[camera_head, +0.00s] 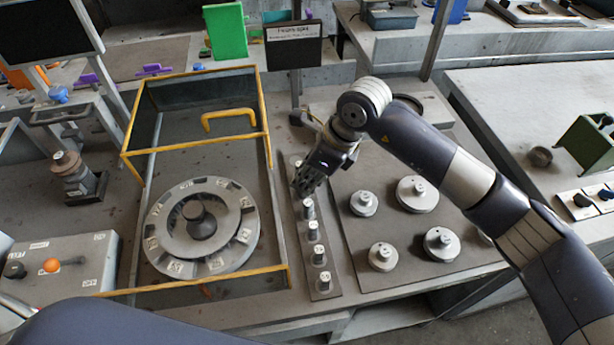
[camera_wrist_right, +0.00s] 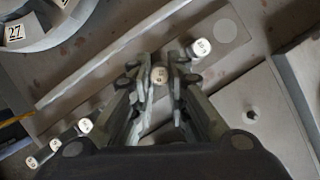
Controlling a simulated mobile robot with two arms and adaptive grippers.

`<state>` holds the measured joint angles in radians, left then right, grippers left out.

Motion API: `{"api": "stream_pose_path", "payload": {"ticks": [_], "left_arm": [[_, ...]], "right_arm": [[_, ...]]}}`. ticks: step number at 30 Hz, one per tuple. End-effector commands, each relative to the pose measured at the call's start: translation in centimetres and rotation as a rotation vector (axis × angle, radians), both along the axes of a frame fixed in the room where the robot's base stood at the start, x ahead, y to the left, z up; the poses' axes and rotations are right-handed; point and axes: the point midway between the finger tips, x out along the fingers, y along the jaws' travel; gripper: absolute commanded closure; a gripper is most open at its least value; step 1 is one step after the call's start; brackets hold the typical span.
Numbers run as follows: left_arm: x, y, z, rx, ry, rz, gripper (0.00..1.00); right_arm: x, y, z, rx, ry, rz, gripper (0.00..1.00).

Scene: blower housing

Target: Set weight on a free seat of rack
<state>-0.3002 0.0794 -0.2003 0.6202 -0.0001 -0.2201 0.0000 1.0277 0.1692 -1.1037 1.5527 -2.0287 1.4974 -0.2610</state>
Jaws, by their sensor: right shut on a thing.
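My right gripper (camera_head: 306,184) is over the narrow rack (camera_head: 331,294), with its fingers pointing down. In the right wrist view it is shut on a small pale-topped weight (camera_wrist_right: 159,76). I cannot tell whether that weight touches the rack. Several similar metal weights stand along the rack's near part, such as the nearest one (camera_head: 324,282). Another weight (camera_wrist_right: 202,47) stands beyond the fingers in the wrist view. A bare round spot (camera_wrist_right: 226,30), which looks like an empty seat, lies beside it. My left gripper is out of view.
Left of the rack, a yellow-edged guard (camera_head: 277,220) surrounds a numbered round plate (camera_head: 163,245). Right of it, a mat (camera_head: 352,265) carries several wide knobbed weights, including one front left (camera_head: 382,257). A sign (camera_head: 293,45) stands behind.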

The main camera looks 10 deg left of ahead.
Motion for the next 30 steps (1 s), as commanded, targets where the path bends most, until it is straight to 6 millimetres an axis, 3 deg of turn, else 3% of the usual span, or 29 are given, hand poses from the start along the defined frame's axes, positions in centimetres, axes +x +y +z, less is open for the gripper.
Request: {"api": "stream_pose_path", "payload": {"ticks": [12, 13, 15, 16, 30], "left_arm": [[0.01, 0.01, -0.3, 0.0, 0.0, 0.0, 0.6], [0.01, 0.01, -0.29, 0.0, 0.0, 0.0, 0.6], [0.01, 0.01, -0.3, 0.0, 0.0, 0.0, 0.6], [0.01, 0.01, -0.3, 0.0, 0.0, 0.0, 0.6], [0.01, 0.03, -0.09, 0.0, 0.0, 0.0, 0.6]], "right_arm": [[0.02, -0.01, -0.2, 0.0, -0.001, 0.0, 1.0], [0.02, -0.01, -0.2, 0.0, -0.001, 0.0, 0.81], [0.02, -0.01, -0.2, 0.0, -0.001, 0.0, 0.65], [0.02, -0.02, -0.2, 0.0, -0.001, 0.0, 0.62], [0.03, -0.01, 0.22, 0.0, -0.001, 0.0, 0.62]]}}
